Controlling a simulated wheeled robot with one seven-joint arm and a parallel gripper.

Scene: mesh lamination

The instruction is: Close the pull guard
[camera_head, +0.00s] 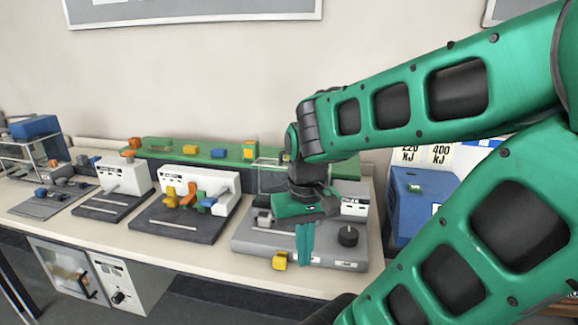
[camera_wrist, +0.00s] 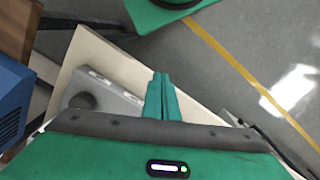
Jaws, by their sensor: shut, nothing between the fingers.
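The machine that seems to carry the pull guard is a low grey unit (camera_head: 250,245) at the right end of the bench. A clear panel that looks like the guard (camera_head: 275,180) stands upright at its back, partly hidden by my arm. I cannot tell how far open it is. My gripper (camera_head: 304,258) is shut and empty, pointing down over the machine's front, in front of the panel and left of the black knob (camera_head: 348,236). In the wrist view the shut fingers (camera_wrist: 161,80) show beside the grey base (camera_wrist: 118,98) and the knob (camera_wrist: 82,101); the guard is not seen there.
A yellow block (camera_head: 280,260) is at the machine's front edge. Other machines stand to the left, one with coloured parts (camera_head: 187,197). A green strip (camera_head: 220,153) with small blocks runs behind. A blue box (camera_head: 412,200) is at the right. Open floor (camera_wrist: 240,40) lies before the bench.

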